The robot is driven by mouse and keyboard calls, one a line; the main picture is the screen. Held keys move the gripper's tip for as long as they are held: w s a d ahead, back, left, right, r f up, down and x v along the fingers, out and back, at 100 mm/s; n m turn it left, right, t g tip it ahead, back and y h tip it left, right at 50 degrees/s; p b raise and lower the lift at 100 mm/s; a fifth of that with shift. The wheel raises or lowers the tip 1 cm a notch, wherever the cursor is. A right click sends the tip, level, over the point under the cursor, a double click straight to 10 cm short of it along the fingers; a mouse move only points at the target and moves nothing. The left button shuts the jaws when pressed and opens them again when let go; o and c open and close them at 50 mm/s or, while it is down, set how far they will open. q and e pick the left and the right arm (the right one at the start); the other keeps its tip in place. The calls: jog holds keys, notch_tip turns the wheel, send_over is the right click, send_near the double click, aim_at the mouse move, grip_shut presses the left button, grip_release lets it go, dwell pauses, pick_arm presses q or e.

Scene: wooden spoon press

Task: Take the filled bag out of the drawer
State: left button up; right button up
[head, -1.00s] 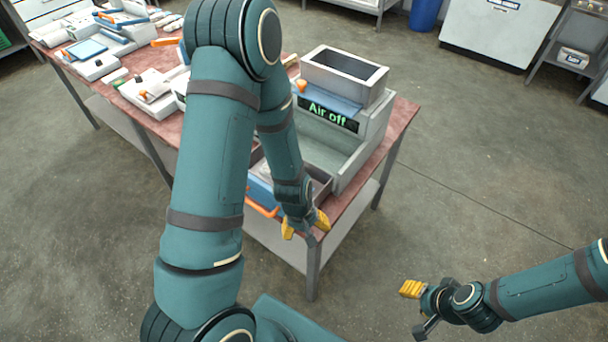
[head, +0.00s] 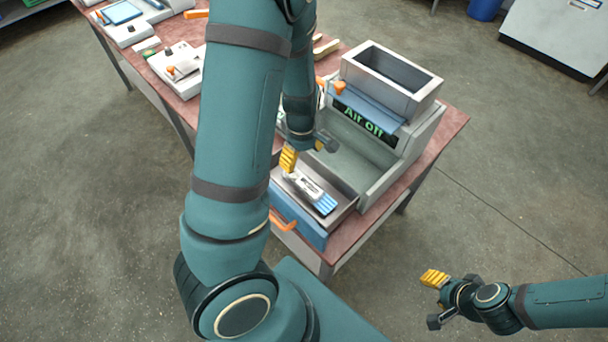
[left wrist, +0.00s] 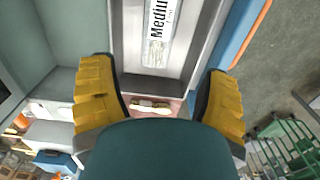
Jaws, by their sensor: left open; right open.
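The drawer (head: 313,237) is open below the machine, with a blue front and an orange handle (head: 283,222). The filled bag (head: 304,184) lies flat in it, pale with a printed label and a blue-striped end. My left gripper (head: 289,159) is open at the far left end of the drawer, by the bag's pale end. In the left wrist view, the bag (left wrist: 158,38) shows "Medium" and lies ahead of the open yellow fingers (left wrist: 160,75), not between them. My right gripper (head: 434,279) is open and empty over the floor, away from the table.
The grey machine (head: 420,140) stands right behind the drawer, its display (head: 364,119) reading "Air off". Other devices (head: 178,72) stand on the red table top (head: 448,128) at the left.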

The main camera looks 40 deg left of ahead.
aim_at(304, 182)
pick_arm(q)
notch_tip(304, 182, down, 8)
jog(key=shift+s+d+r+b, duration=0.1)
jog(key=shift+b, duration=1.1)
jog(key=f, duration=0.3)
jog(key=f+b, duration=0.1)
jog(key=f, duration=0.2)
jog(key=shift+d, duration=0.2)
jog(key=shift+w, duration=0.2)
jog(key=shift+s+r, duration=0.1)
jog(key=c, duration=0.8)
